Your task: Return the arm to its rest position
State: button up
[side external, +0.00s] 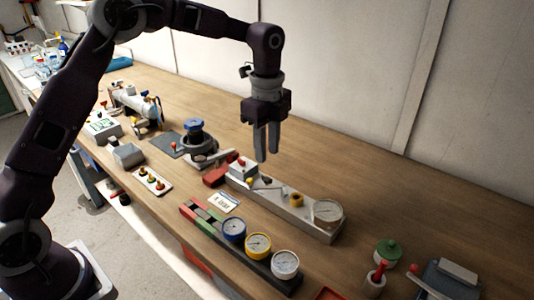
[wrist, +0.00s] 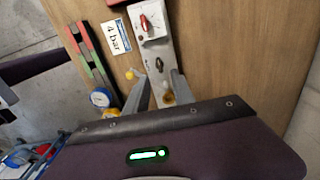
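My gripper (side external: 267,156) hangs pointing down above the bench, over the far side of the long grey panel (side external: 318,232). Its two grey fingers are apart with nothing between them. In the wrist view the gripper (wrist: 160,80) also looks empty, with the panel (wrist: 155,55) visible beyond and between the fingers. My arm reaches over from the left, bent at the elbow, and the gripper is clear of the bench top.
A red knob (wrist: 146,24) and yellow knobs sit on the panel. A rack with blue (side external: 233,229), yellow (side external: 257,245) and white (side external: 285,264) gauges lies in front. The wooden bench (side external: 400,210) is clear behind the panel, before the wall.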

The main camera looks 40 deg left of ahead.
jog(key=s+a+r+n+t+y, duration=0.1)
jog(key=s+r+n+t, duration=0.1)
jog(key=s+r+n, duration=0.55)
jog(key=s+a+r+n+t, duration=0.15)
jog(key=s+r, duration=0.35)
jog(key=s, duration=0.5)
jog(key=s+f+n+t+h, duration=0.1)
jog(key=s+f+n+t, duration=0.1)
jog(key=s+n, duration=0.7)
jog(key=s, duration=0.5)
jog(key=shift+s+a+f, duration=0.15)
jog(key=shift+s, duration=0.05)
